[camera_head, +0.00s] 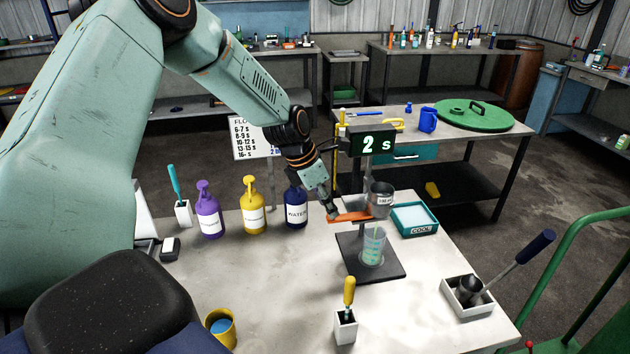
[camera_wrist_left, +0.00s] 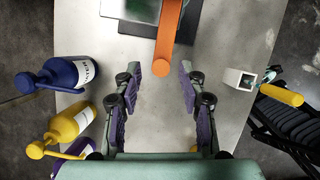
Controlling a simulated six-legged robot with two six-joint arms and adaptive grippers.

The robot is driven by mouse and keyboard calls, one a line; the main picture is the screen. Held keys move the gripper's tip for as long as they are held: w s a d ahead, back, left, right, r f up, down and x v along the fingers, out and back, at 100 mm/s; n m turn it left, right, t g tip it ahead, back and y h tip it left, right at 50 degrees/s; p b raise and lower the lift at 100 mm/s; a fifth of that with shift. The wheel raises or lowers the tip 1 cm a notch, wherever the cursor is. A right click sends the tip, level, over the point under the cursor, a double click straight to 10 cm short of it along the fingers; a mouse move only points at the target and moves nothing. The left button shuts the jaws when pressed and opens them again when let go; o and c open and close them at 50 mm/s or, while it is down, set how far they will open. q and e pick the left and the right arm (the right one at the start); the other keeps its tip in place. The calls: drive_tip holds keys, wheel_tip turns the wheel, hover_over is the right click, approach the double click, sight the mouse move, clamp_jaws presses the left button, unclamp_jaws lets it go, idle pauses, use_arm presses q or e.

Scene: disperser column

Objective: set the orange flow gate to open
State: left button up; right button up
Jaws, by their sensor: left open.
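The orange flow gate (camera_head: 350,216) is a flat bar sticking out to the left of the disperser column, just below a metal cup (camera_head: 381,200). My left gripper (camera_head: 332,214) is at the bar's outer end. In the left wrist view the orange bar (camera_wrist_left: 170,35) comes down from the top, and its end reaches between the open fingertips (camera_wrist_left: 174,70); I cannot tell whether they touch it. A clear beaker (camera_head: 373,246) with green marks stands below on the dark base (camera_head: 352,262). The display (camera_head: 372,143) reads 2 s. My right gripper is not in view.
Purple (camera_head: 209,212), yellow (camera_head: 252,208) and blue (camera_head: 296,206) pump bottles stand left of the column. A teal COOL tray (camera_head: 414,220) is to its right. A white holder (camera_head: 345,328) with a yellow-handled tool stands in front. The table's middle is clear.

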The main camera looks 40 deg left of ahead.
use_arm(q)
drive_tip(key=v, duration=0.9)
drive_tip(key=shift+s+a+r, duration=0.15)
drive_tip(key=shift+s+r, duration=0.05)
drive_tip(key=shift+f, duration=0.1)
